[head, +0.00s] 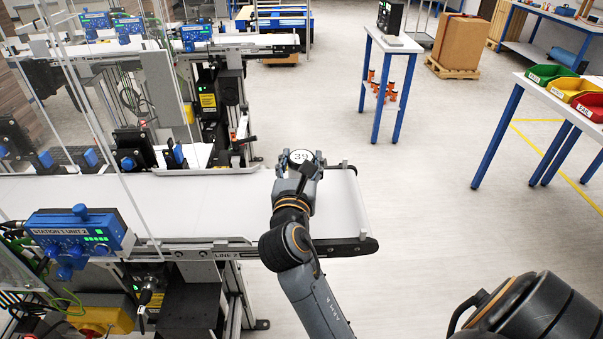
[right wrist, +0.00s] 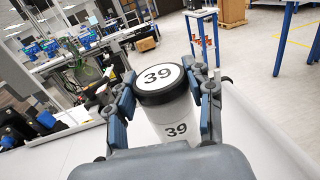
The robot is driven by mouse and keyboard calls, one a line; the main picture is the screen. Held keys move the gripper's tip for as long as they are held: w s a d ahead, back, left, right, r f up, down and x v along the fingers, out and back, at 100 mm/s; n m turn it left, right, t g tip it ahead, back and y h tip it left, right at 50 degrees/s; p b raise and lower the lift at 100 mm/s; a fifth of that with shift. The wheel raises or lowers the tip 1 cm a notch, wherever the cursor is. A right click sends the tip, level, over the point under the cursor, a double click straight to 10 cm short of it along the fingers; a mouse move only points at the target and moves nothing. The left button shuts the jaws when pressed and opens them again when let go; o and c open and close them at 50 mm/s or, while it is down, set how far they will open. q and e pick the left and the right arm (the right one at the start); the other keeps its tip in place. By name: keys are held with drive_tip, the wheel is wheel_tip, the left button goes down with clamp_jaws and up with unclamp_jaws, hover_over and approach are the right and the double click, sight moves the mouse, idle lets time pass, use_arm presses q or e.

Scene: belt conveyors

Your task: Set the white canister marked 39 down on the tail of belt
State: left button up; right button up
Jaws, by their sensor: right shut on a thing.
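The white canister marked 39 (right wrist: 175,115) has a black-rimmed lid with the number on top and on its side. In the head view the canister (head: 300,156) shows as a round lid above the right part of the white belt (head: 205,200). My right gripper (head: 298,165) is shut on the canister, with one finger on each side, as the right wrist view (right wrist: 165,92) shows. The canister looks upright over the belt near its right end. Whether its base touches the belt is hidden. My left gripper is out of view.
A blue control box (head: 75,235) and clear guard panels stand along the belt's left part. The belt's end roller (head: 362,245) is at right, with open floor beyond. A blue-legged stand (head: 392,45) and a table with coloured bins (head: 553,75) are farther off.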

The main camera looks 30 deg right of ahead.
drive_tip(key=shift+f, duration=1.45)
drive_tip(key=shift+f, duration=0.2)
drive_tip(key=o, duration=1.3)
